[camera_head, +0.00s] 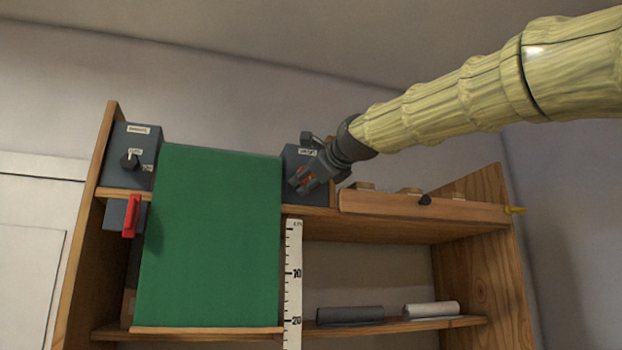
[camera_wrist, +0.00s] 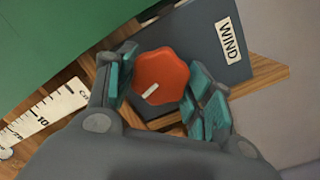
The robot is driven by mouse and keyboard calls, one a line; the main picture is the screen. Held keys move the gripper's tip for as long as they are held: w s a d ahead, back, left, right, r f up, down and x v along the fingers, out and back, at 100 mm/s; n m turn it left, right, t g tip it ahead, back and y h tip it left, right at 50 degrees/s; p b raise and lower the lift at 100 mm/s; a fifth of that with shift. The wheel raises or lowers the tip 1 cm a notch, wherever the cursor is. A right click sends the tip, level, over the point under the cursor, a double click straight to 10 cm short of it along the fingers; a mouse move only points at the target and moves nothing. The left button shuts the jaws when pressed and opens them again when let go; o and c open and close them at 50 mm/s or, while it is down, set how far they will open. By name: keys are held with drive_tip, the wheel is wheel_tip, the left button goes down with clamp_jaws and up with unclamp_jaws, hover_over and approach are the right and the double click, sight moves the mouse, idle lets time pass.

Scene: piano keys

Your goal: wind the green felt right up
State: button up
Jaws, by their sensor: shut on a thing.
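The green felt (camera_head: 210,240) hangs as a broad sheet in front of the left part of the shelf unit, its bottom edge at a wooden bar (camera_head: 205,330). Its edge also shows in the wrist view (camera_wrist: 50,35). A dark box labelled WIND (camera_wrist: 205,45) sits just right of the felt's top. It carries an orange-red lobed knob (camera_wrist: 162,77) with a pale mark pointing to the lower left. My gripper (camera_head: 304,180) is shut on this knob, with teal finger pads (camera_wrist: 165,88) on both sides of it.
A white ruler (camera_head: 293,275) hangs beside the felt's right edge. At the left are another dark box with a black knob (camera_head: 130,161) and a red lever (camera_head: 131,216). A dark roll (camera_head: 350,315) and a white roll (camera_head: 431,310) lie on the lower shelf.

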drive_tip(key=n+b, duration=0.1)
drive_tip(key=n, duration=0.3)
drive_tip(key=shift+n+g, duration=0.3)
drive_tip(key=n+h, duration=0.1)
drive_tip(key=n, duration=0.2)
drive_tip(key=n+b, duration=0.1)
drive_tip(key=n, duration=0.3)
drive_tip(key=shift+a+n+h, duration=0.1)
drive_tip(key=shift+n+h, duration=0.2)
drive_tip(key=n, duration=0.3)
drive_tip(key=shift+a+b, duration=0.1)
drive_tip(key=shift+b, duration=0.2)
drive_tip(key=n+h, duration=0.1)
drive_tip(key=n, duration=0.3)
drive_tip(key=shift+f+b, duration=0.1)
drive_tip(key=shift+b, duration=0.3)
drive_tip(key=n, duration=0.3)
drive_tip(key=shift+n+h+b, duration=0.3)
drive_tip(key=shift+b, duration=0.05)
drive_tip(key=n+t, duration=0.1)
drive_tip(key=n, duration=0.3)
drive_tip(key=shift+a+b, duration=0.1)
drive_tip(key=shift+b, duration=0.3)
drive_tip(key=shift+n+h+b, duration=0.3)
drive_tip(key=shift+n, duration=1.3)
